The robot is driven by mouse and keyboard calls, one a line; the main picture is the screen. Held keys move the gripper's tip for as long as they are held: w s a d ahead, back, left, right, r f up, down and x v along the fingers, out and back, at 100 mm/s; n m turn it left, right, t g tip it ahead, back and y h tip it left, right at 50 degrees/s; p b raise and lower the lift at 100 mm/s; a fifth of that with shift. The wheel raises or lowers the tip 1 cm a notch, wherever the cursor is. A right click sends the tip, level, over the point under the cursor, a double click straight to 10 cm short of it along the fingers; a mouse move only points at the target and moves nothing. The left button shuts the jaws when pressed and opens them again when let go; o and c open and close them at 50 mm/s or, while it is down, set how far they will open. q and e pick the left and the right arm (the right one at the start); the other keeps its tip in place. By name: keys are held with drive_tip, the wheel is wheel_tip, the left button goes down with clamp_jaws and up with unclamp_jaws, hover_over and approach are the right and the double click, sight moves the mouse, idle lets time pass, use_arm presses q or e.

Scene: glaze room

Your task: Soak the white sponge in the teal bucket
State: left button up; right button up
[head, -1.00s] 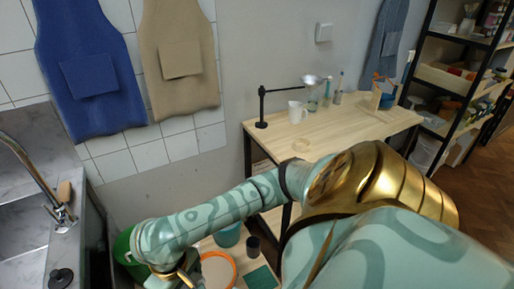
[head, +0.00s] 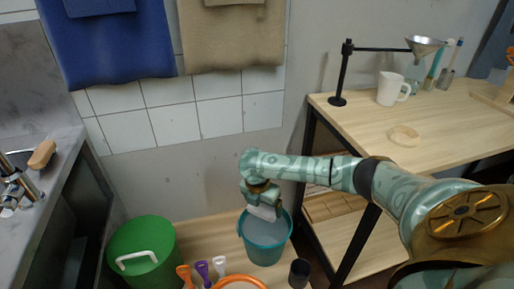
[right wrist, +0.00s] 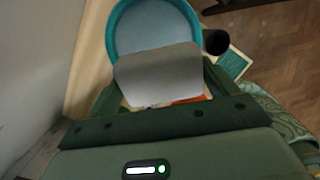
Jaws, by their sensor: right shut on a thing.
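The teal bucket (head: 265,254) stands on a low wooden surface in the lower middle of the head view, with greyish-blue liquid showing inside. My right gripper (head: 262,203) is shut on the white sponge (head: 265,212) and holds it over the bucket's opening. In the right wrist view the pale sponge (right wrist: 158,75) sits between the dark green fingers and overlaps the near part of the bucket (right wrist: 115,32). I cannot tell whether its lower edge touches the liquid. My left gripper is not in view.
A green lidded bin (head: 146,262) stands left of the bucket. Orange, purple and white handled tools (head: 203,272), an orange ring (head: 240,280) and a dark cup (head: 299,272) are close in front. The wooden table (head: 370,125) with a white mug (head: 391,89) rises at right.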

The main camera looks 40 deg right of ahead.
sight(266, 206)
drive_tip(key=shift+w+d+f+n+b, duration=0.25)
drive_tip(key=shift+d+f+n, duration=0.2)
drive_tip(key=shift+f, duration=0.15)
drive_tip(key=shift+w+d+f+n+b, duration=0.25)
drive_tip(key=shift+d+f+n, duration=0.15)
drive_tip(key=shift+f, duration=0.2)
drive_tip(key=shift+d+f+b, duration=0.15)
drive_tip(key=shift+f+b, duration=0.3)
use_arm(q)
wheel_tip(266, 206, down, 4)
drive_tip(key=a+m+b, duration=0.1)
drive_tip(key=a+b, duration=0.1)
drive_tip(key=b, duration=0.2)
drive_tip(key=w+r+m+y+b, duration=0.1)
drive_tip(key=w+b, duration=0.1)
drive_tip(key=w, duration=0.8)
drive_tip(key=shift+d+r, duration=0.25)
use_arm(e)
wheel_tip(266, 206, down, 10)
drive_tip(key=shift+f, duration=0.25)
